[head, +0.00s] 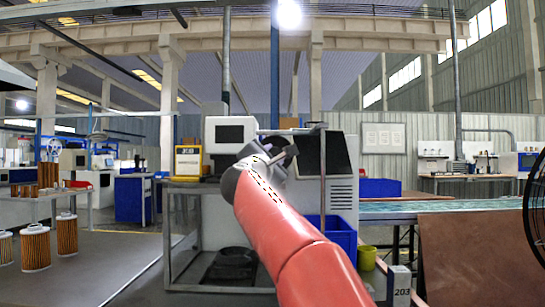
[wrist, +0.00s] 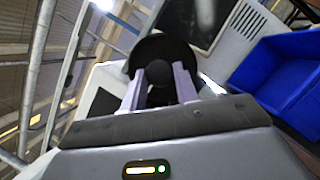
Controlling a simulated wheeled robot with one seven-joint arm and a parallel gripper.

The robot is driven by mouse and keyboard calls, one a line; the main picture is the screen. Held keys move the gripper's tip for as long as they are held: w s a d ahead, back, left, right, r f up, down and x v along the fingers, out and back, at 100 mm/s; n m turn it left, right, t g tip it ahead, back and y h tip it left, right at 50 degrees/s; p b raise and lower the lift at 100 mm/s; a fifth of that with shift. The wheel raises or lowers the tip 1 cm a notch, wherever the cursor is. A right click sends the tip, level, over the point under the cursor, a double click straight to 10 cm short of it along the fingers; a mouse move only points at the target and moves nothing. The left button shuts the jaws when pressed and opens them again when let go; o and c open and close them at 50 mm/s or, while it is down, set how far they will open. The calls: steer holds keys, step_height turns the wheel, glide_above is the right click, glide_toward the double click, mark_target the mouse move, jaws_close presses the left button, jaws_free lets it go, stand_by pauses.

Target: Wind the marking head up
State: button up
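The marking machine (head: 327,180) stands ahead in the head view, a pale cabinet with a dark screen. A dark handwheel (head: 284,148) on its front is partly hidden by my gripper (head: 268,158). In the wrist view the dark disc of the handwheel (wrist: 150,47) carries a round black knob (wrist: 164,78). My gripper (wrist: 160,84) has a pale finger on each side of this knob, and the knob fills the gap between them. The fingers appear to touch it. I cannot make out the marking head itself.
A blue bin (head: 331,232) sits low at the machine's right, with an olive bucket (head: 367,257) beside it. A yellow box (head: 188,161) stands on the grey bench left of the machine. Filter cartridges (head: 36,247) stand at far left. A green conveyor (head: 440,208) runs right.

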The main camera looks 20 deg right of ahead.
steer(key=c, duration=0.4)
steer(key=shift+o, duration=0.2)
